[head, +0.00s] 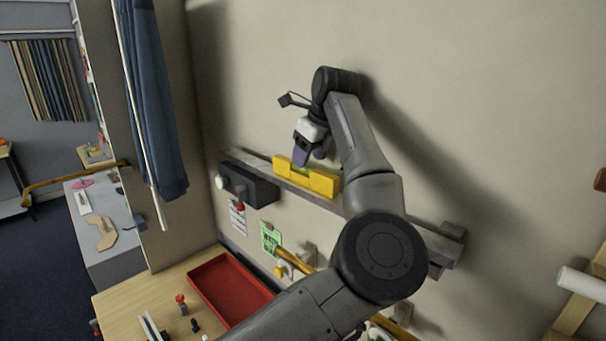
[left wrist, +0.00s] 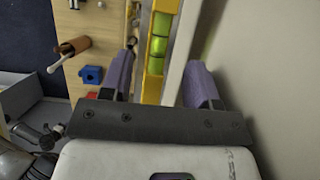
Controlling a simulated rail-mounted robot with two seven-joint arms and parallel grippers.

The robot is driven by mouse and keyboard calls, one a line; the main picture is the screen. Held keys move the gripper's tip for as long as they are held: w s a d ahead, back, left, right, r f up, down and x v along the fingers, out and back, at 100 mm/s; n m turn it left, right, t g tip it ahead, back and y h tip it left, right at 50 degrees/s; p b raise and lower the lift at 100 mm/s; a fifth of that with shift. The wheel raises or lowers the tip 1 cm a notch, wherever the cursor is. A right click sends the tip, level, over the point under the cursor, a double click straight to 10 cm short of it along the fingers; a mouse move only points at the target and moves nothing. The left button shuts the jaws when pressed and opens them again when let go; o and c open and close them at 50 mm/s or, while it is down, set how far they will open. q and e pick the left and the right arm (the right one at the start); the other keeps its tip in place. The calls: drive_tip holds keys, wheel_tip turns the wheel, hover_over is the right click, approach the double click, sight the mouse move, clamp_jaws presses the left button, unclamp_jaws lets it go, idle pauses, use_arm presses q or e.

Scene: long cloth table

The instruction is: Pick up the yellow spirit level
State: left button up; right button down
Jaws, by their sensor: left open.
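The yellow spirit level (head: 318,183) lies lengthwise on a narrow grey wall ledge (head: 413,233) in the head view. My left gripper (head: 311,158), with purple fingers, is just above the level, near its left half. In the left wrist view the level (left wrist: 157,84) shows its green vials and runs between the two spread fingers of my left gripper (left wrist: 163,62). The jaws are open, with visible gaps on either side of the level. My left arm covers part of the ledge to the right. My right gripper is not in view.
The wall (head: 480,110) is close behind. Below is a wooden table (head: 128,297) with a red tray (head: 222,284). A blue block (left wrist: 91,74) shows in the left wrist view.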

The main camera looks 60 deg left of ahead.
sight(303, 174)
use_arm(q)
drive_tip(key=p+x, duration=0.1)
drive_tip(key=x, duration=0.3)
drive_tip(key=shift+s+a+p, duration=0.15)
drive_tip(key=shift+p, duration=0.15)
drive_tip(key=shift+a+f, duration=0.15)
drive_tip(key=shift+f, duration=0.3)
drive_tip(key=shift+c, duration=0.3)
clamp_jaws()
drive_tip(key=shift+s+r, duration=0.1)
